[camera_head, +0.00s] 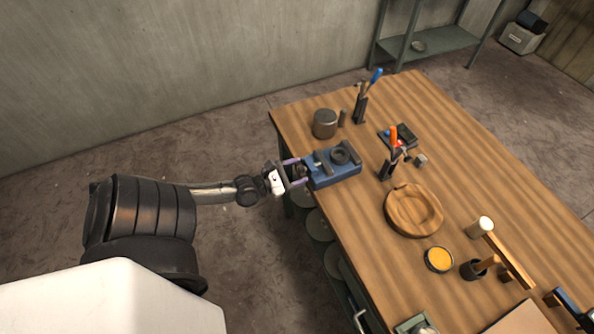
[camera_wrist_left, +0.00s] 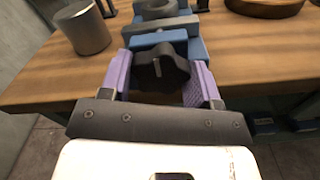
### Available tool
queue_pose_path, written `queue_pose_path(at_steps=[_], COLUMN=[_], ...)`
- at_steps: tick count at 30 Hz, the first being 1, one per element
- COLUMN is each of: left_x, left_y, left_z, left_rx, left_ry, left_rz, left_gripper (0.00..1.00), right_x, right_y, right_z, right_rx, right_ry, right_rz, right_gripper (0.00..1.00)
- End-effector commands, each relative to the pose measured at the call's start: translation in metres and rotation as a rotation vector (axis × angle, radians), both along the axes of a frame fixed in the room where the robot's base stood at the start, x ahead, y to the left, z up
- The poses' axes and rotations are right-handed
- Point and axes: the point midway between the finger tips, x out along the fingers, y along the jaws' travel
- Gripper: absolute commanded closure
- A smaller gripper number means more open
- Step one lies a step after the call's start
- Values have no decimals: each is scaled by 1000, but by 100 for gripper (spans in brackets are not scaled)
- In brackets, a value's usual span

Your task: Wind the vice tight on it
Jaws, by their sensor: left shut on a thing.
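The blue vice (camera_head: 322,175) sits at the left edge of the wooden table. A dark ring-shaped piece (camera_head: 341,156) lies between its jaws; I cannot tell how firmly it is held. The ring also shows at the top of the left wrist view (camera_wrist_left: 156,9). My left gripper (camera_head: 295,171) reaches in from the left. Its purple fingers (camera_wrist_left: 163,82) are on either side of the dark lobed knob (camera_wrist_left: 161,68) at the vice's near end, shut on it. The fingers partly hide the knob in the head view. My right gripper is not in view.
A grey metal cylinder (camera_head: 325,123) stands behind the vice, near tool holders. A round wooden bowl (camera_head: 431,209) lies to the right, with a yellow-filled tin (camera_head: 438,259) in front of it. The table (camera_head: 375,240) is bare between vice and bowl.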

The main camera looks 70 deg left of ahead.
Motion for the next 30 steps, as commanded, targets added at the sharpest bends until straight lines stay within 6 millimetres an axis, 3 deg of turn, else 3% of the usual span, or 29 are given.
queue_pose_path(at_steps=[8,30], left_x=[0,0], left_y=[0,0], left_z=[4,3], left_rx=[161,855], left_ry=[21,112], left_rz=[1,2], left_gripper=[67,67], right_x=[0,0], right_y=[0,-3], right_z=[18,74], right_rx=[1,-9], right_ry=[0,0], right_rz=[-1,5], right_gripper=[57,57])
